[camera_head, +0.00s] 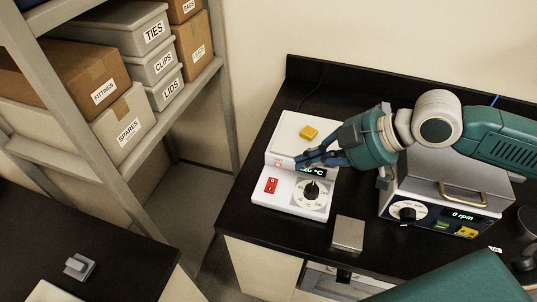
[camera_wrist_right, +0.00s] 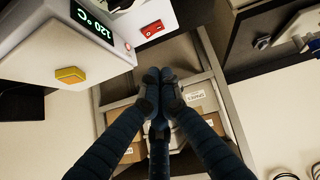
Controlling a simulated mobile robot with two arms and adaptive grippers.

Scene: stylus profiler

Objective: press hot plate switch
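The hot plate (camera_head: 262,200) is a white unit on the black counter, with a lit display and a round dial (camera_head: 312,191). Its red switch (camera_head: 271,185) is on the lower front panel, left of the dial. The switch also shows at the top of the right wrist view (camera_wrist_right: 152,28); there the display (camera_wrist_right: 92,20) reads 120 °C. My right gripper (camera_head: 299,161) reaches in from the right, over the hot plate, and covers part of the display. Its dark fingers are together and empty in the wrist view (camera_wrist_right: 160,76). The fingertips are apart from the switch. My left gripper is not in view.
A yellow block (camera_head: 308,132) lies on the hot plate's top. A grey block (camera_head: 348,233) lies on the counter in front. A machine reading 0 rpm (camera_head: 440,221) stands right. Shelves with labelled boxes (camera_head: 128,127) stand left.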

